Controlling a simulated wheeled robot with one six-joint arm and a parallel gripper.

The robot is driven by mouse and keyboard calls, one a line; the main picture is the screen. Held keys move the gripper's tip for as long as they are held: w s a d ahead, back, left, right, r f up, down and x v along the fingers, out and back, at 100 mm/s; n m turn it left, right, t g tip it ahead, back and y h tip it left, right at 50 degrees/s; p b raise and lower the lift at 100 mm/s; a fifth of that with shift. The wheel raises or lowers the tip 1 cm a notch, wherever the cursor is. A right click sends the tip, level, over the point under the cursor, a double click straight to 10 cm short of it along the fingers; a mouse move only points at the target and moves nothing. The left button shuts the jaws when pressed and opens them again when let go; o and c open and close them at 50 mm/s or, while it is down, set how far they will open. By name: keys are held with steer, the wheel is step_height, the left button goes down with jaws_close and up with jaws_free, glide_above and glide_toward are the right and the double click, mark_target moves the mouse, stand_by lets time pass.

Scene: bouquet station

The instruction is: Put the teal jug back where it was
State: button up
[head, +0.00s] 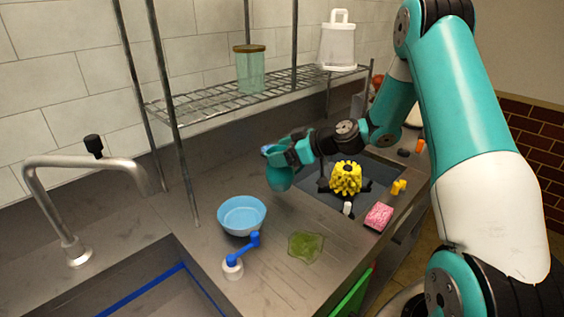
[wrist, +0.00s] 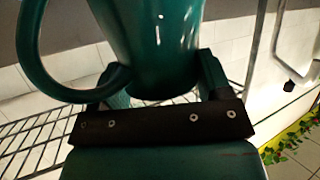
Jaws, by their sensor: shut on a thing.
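The teal jug (head: 279,178) is in my gripper (head: 290,153), held beside the front edge of the wire rack and behind the blue bowl. In the wrist view the jug (wrist: 150,38) fills the top middle, its large loop handle (wrist: 28,62) to the left. My gripper (wrist: 163,88) is shut on the jug's body, one finger on each side. The head view is too small to tell whether the jug's base touches the counter.
A light-blue bowl (head: 241,214), a blue-and-white crank (head: 236,258) and a green patch (head: 306,247) are on the counter. A yellow flowery block (head: 345,178) and pink sponge (head: 379,216) are right. The rack (head: 215,103) bears a glass jar (head: 250,70) and white jug (head: 338,45).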

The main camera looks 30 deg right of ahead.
mark_target(280, 180)
steer(key=shift+f, duration=1.75)
steer(key=shift+f, duration=0.2)
steer(key=o, duration=1.5)
steer(key=shift+o, duration=0.2)
steer(key=shift+r, duration=0.1)
